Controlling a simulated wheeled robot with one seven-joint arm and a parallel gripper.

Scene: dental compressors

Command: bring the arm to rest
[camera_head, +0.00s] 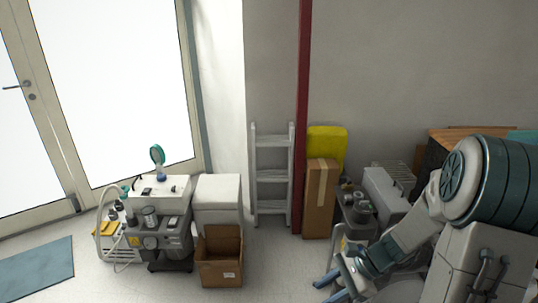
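My gripper (336,286) is at the lower right, at the end of my arm, which reaches down and left from the right edge. Its two blue fingers are apart and nothing shows between them. The floor is below it, and it appears to touch nothing. Part of the gripper's palm is hidden by my own wrist.
A dental compressor (160,232) with a white box beside it stands at left; an open cardboard box (220,256) is in front. A ladder (272,175), red post (303,120) and tall carton (320,198) line the wall. Grey machines (358,208) stand close behind my arm. The middle floor is clear.

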